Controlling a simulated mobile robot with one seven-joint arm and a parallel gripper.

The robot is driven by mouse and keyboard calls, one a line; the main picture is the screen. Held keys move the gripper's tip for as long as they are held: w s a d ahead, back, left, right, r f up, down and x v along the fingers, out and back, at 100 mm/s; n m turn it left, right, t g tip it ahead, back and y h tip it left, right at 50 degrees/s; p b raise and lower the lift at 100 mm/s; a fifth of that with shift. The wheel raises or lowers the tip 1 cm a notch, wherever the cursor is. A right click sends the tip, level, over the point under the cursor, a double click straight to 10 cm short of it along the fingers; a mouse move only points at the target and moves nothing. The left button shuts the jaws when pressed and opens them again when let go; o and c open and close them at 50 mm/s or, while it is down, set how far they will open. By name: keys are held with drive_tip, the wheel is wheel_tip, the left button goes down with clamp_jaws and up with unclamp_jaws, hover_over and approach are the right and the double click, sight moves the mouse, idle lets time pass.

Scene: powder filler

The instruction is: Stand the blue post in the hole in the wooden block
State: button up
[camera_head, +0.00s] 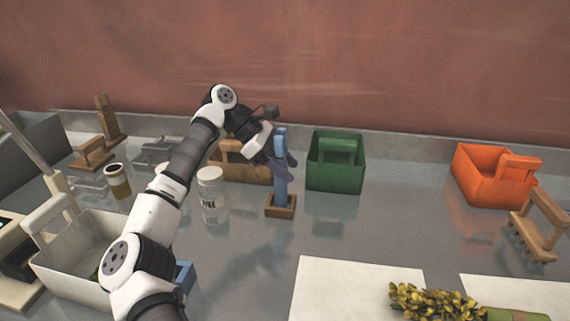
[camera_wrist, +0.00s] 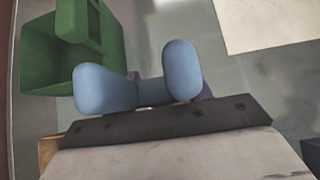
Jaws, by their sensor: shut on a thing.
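The blue post (camera_head: 281,140) is upright in the head view. Its lower end meets the small wooden block (camera_head: 281,212), so the hole is hidden, and I cannot tell how deep the post sits in it. My gripper (camera_head: 284,164) comes in from the upper left and is shut on the post along its upper part, with dark purple fingers at its sides. In the wrist view the blue post (camera_wrist: 182,72) fills the middle, just beyond the dark gripper edge, and hides most of the fingers.
A green bin (camera_head: 336,178) stands close to the right of the post. A glass jar (camera_head: 211,190) and a wooden rack (camera_head: 235,165) stand to the left. An orange bin (camera_head: 485,180) is at far right. White sheets (camera_head: 350,285) lie in front. The counter right of the block is clear.

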drive_tip(key=o, duration=1.2)
drive_tip(key=shift+c, duration=0.2)
